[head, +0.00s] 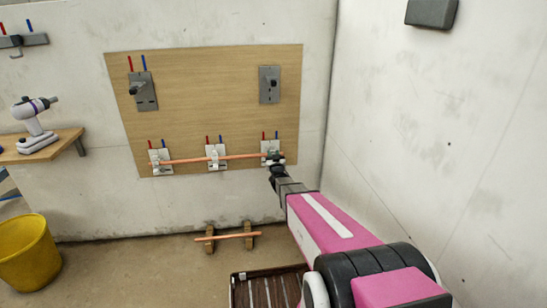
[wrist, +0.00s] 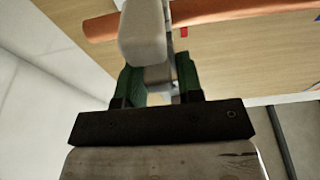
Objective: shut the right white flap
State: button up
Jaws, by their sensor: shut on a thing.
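The right white flap (wrist: 143,35) is a pale, rounded block close up in the wrist view, between my green fingertips and beside the copper pipe (wrist: 200,15). My gripper (wrist: 158,72) is shut on it. In the head view my gripper (head: 275,160) is at the right white bracket (head: 266,145) low on the wooden board and hides much of it. The copper pipe (head: 190,160) runs across all three brackets. The flap's exact angle, and whether it lies over the pipe, I cannot tell.
The middle bracket (head: 213,150) and left bracket (head: 154,156) are on the same board (head: 205,85). Grey boxes hang above, one at right (head: 269,85). A bare wall (head: 430,130) stands close on the right. A slatted crate (head: 240,280) and another pipe on blocks (head: 226,237) are on the floor.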

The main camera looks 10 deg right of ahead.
jog(key=g, duration=0.2)
jog(key=w+r+g, duration=0.1)
jog(key=g, duration=0.2)
jog(key=shift+w+r+g, duration=0.2)
jog(key=shift+r+g, duration=0.05)
jog(key=shift+g, duration=0.05)
jog(key=g, duration=0.1)
jog(key=w+g, duration=0.1)
jog(key=shift+r+g, duration=0.2)
jog(key=shift+g, duration=0.1)
jog(key=w+g, duration=0.1)
jog(key=g, duration=0.2)
jog(key=shift+w+g, duration=0.2)
jog(key=shift+g, duration=0.1)
jog(key=shift+w+g, duration=0.4)
jog(key=shift+g, duration=0.8)
jog(key=shift+w+f+g, duration=0.2)
jog(key=shift+g, duration=1)
jog(key=shift+f, duration=0.1)
